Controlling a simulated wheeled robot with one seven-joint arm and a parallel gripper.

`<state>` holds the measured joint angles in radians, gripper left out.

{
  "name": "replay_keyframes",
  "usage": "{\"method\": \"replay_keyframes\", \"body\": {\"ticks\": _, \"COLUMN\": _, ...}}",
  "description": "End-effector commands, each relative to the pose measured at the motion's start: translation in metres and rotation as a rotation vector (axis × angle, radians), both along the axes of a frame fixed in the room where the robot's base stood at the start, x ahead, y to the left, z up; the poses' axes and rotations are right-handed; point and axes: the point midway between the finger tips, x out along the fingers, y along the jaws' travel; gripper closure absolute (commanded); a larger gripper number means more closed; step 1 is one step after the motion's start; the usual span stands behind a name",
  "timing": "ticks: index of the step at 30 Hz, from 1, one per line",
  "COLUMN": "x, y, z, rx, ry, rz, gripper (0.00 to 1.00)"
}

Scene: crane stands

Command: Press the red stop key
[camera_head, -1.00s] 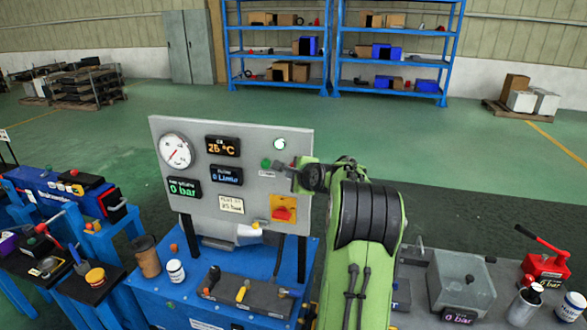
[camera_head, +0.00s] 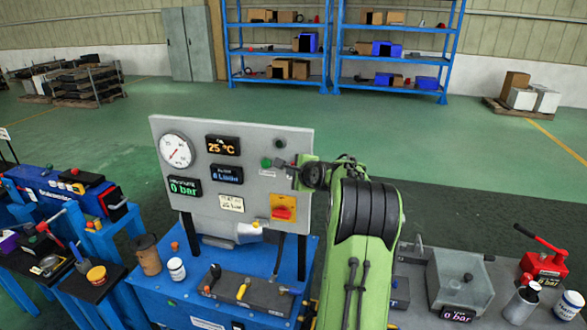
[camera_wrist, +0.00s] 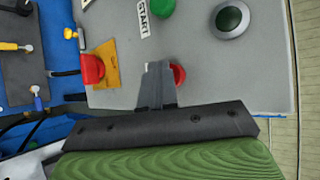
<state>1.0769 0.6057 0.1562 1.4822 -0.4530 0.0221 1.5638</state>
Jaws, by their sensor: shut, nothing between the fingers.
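The red stop key (camera_wrist: 179,74) sits on the grey panel (camera_head: 240,135); in the wrist view my gripper's fingers cover its left part. My gripper (camera_wrist: 158,70) is shut and empty, with its tips at the key. Whether they touch or press it, I cannot tell. In the head view my gripper (camera_head: 288,165) reaches the panel's right side and hides the key. The green key (camera_wrist: 161,7), beside a START label (camera_wrist: 143,16), is uncovered. The round lamp (camera_wrist: 231,19) above is dark, also in the head view (camera_head: 279,143).
A red rotary knob on a yellow plate (camera_head: 283,208) is low on the panel, close to my gripper. The panel also bears a dial gauge (camera_head: 176,151) and several displays. The blue bench (camera_head: 165,300) below holds valves, a brown cup and a white jar.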

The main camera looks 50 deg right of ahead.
Motion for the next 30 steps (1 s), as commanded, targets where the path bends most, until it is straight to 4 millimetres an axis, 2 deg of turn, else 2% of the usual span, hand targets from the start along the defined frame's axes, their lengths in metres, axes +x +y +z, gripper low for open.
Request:
{"method": "replay_keyframes", "body": {"ticks": 17, "x": 0.001, "y": -0.002, "z": 0.0, "rx": -0.001, "ry": -0.001, "rz": -0.001, "gripper": 1.0}}
{"method": "replay_keyframes", "body": {"ticks": 30, "x": -0.008, "y": 0.014, "z": -0.001, "rx": -0.001, "ry": 0.0, "rz": -0.001, "gripper": 1.0}}
